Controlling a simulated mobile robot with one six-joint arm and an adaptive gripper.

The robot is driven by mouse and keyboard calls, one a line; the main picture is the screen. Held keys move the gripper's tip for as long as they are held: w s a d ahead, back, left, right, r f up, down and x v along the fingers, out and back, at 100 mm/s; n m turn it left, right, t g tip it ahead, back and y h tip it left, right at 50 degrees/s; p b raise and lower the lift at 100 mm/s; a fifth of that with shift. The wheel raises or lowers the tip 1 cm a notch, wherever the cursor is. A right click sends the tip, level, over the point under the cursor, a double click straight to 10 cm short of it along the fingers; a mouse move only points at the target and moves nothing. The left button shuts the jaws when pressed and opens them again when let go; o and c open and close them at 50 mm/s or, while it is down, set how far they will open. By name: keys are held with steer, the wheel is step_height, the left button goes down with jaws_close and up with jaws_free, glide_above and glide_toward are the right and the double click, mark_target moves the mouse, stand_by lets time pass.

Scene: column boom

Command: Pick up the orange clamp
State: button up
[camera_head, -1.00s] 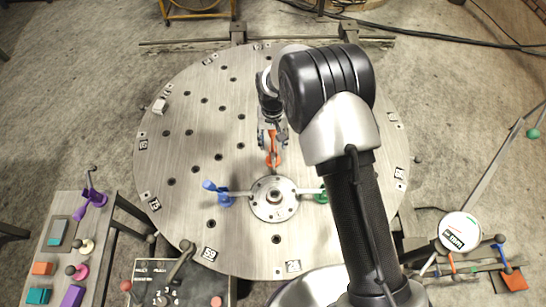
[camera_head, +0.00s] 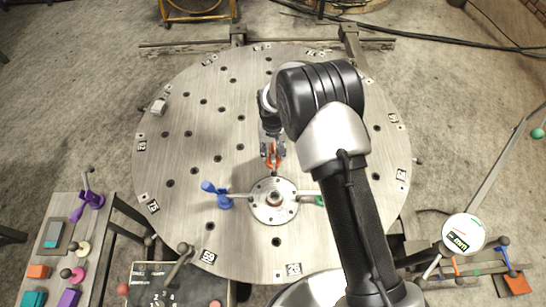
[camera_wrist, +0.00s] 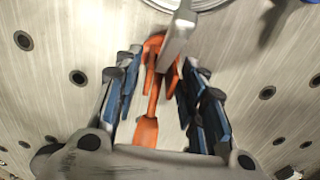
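The orange clamp (camera_head: 272,162) is on the round metal table, just behind the central hub. Its orange handle (camera_wrist: 147,131) shows in the wrist view, with a silver bar (camera_wrist: 178,34) running from its head towards the hub. My gripper (camera_head: 271,148) is low over the clamp and hides part of it in the head view. In the wrist view my gripper (camera_wrist: 160,76) is open, its blue-padded fingers on either side of the clamp. I see gaps between the pads and the handle. Whether the clamp's head touches a finger is unclear.
The round table (camera_head: 190,190) has many holes and marker tags. The central hub (camera_head: 273,201) is close in front of the clamp. A blue clamp (camera_head: 217,195) stands left of the hub, and a green one (camera_head: 319,201) is partly hidden by my arm. A control panel (camera_head: 150,275) stands front left.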

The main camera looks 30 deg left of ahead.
jaws_close()
stand_by(0.3)
step_height(320, 180, up, 20)
steer(key=p, duration=0.4)
